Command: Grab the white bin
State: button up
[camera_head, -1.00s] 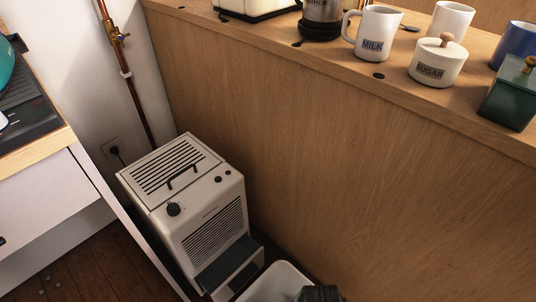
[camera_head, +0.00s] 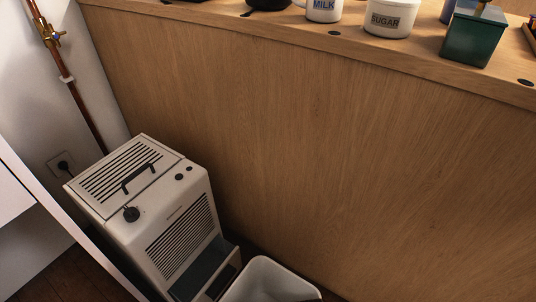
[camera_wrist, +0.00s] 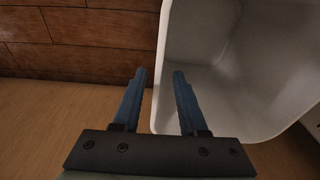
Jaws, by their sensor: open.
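The white bin (camera_head: 268,278) stands at the bottom edge of the head view, beside a white appliance, with only its upper part in frame. In the wrist view the open, empty bin (camera_wrist: 265,115) fills the right side. My gripper (camera_wrist: 160,74) is open there, with two blue fingers. The left finger is outside the bin and the right finger overlaps its opening, with the near-left rim and wall between them. I cannot tell whether either finger touches the bin. My gripper is not clearly visible in the head view.
The white appliance (camera_head: 150,220) stands left of the bin. A wooden panel (camera_head: 330,150) rises behind them, with a sugar pot (camera_head: 390,18) and a green box (camera_head: 474,38) on its top. A white cabinet (camera_head: 20,200) is at left. Copper pipes (camera_head: 65,75) run up the wall.

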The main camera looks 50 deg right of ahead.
jog(key=f+b, duration=0.2)
jog(key=f, duration=0.2)
jog(key=shift+d+f+b, duration=0.1)
jog(key=shift+d+b, duration=0.25)
jog(key=shift+b, duration=0.05)
grip_shut()
jog(key=shift+s, duration=0.1)
dwell(0.9)
